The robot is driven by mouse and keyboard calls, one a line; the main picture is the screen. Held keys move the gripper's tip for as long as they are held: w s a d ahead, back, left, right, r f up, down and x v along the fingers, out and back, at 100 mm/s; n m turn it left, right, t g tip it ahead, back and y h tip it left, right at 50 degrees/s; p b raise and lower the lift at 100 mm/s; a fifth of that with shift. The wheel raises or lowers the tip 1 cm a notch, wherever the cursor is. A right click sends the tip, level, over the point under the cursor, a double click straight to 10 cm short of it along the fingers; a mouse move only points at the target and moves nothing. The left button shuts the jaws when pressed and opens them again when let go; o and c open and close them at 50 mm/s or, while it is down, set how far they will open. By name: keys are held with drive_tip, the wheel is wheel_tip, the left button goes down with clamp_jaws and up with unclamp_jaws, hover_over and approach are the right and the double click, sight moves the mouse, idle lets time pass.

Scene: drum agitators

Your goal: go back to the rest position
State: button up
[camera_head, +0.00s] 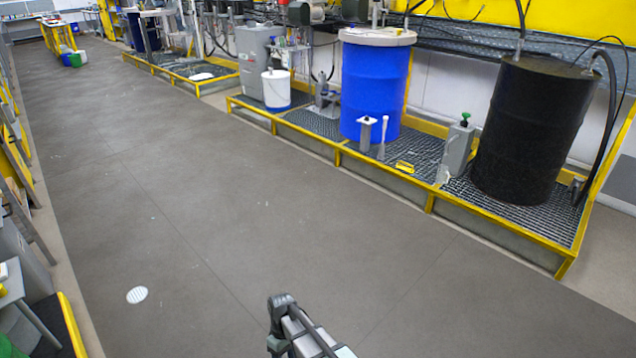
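The end of my arm, with my gripper (278,322), shows at the bottom edge of the head view, right of the picture's lower left. It is over the bare grey floor (215,200) and apart from every object. Its dark parts are small and partly cut off by the frame edge, so I cannot tell whether the fingers are open or shut. I see no object held in it.
A yellow-edged grated platform (340,158) runs along the right with a blue drum (375,88), a black drum (530,130), a white bucket (276,90) and a green-knobbed grey box (457,150). A round white floor drain (137,295) lies lower left.

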drive_tip(key=s+d+f+m+g, duration=0.1)
drive_tip(key=s+d+f+m, duration=0.15)
drive_tip(key=s+d, duration=0.4)
drive_tip(key=s+d+f+m, duration=0.2)
drive_tip(key=s+d+f, duration=0.2)
drive_tip(key=d, duration=0.6)
drive_tip(key=s+d+f+m+g, duration=0.2)
drive_tip(key=s+d+m, duration=0.4)
drive_tip(key=s+d, duration=0.5)
drive_tip(key=s, duration=0.4)
drive_tip(key=shift+f, duration=0.35)
drive_tip(key=shift+s, duration=0.1)
drive_tip(key=shift+c, duration=0.4)
